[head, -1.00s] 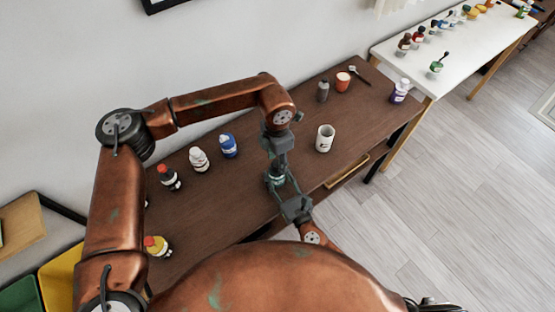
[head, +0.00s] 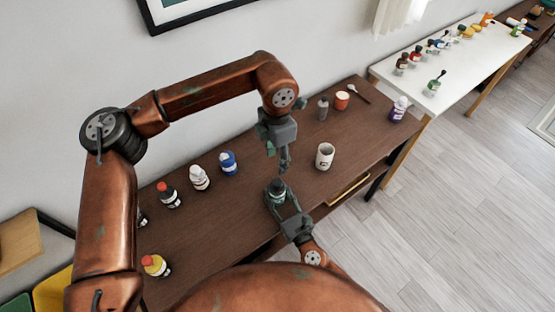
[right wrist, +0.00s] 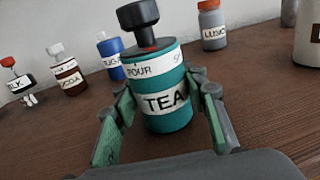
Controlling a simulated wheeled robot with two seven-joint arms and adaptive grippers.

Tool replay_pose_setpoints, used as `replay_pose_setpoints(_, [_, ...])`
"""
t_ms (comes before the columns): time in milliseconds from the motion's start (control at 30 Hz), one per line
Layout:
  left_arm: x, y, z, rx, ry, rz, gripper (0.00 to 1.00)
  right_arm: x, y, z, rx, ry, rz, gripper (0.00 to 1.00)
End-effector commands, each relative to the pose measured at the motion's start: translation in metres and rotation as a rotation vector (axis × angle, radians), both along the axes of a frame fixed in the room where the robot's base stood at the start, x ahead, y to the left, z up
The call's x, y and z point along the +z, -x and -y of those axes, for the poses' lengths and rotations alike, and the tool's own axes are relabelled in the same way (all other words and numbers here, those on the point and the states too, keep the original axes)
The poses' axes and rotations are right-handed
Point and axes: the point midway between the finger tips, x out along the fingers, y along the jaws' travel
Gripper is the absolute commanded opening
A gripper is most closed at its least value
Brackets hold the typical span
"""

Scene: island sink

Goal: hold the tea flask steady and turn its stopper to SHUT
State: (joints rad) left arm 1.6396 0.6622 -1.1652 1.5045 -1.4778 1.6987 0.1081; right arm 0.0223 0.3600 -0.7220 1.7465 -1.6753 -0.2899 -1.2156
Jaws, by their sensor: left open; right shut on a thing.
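The tea flask (right wrist: 165,95) is teal with a "TEA" label and stands upright on the brown table.
A blue bottle (head: 229,163), a white-capped bottle (head: 199,178) and a red-capped bottle (head: 168,195) stand to the left. Bare table lies around the flask.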

Motion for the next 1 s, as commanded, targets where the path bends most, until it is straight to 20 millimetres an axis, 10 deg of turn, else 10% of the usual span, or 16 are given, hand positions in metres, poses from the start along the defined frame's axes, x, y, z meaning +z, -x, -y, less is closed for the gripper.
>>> replay_pose_setpoints(200, [0.0,0.0,0.0,0.0,0.0,0.0,0.43,-0.001,0.0,0.0,0.0,0.0,-0.001,0.13])
replay_pose_setpoints(233, [-0.001,0.0,0.0,0.0,0.0,0.0,0.43,-0.001,0.0,0.0,0.0,0.0,-0.001,0.42])
replay_pose_setpoints(500, [-0.001,0.0,0.0,0.0,0.0,0.0,0.43,0.0,0.0,0.0,0.0,0.0,0.0,0.6])
replay_pose_setpoints(1000, [-0.001,0.0,0.0,0.0,0.0,0.0,0.43,-0.002,0.023,0.012,0.001,0.003,-0.002,0.6])
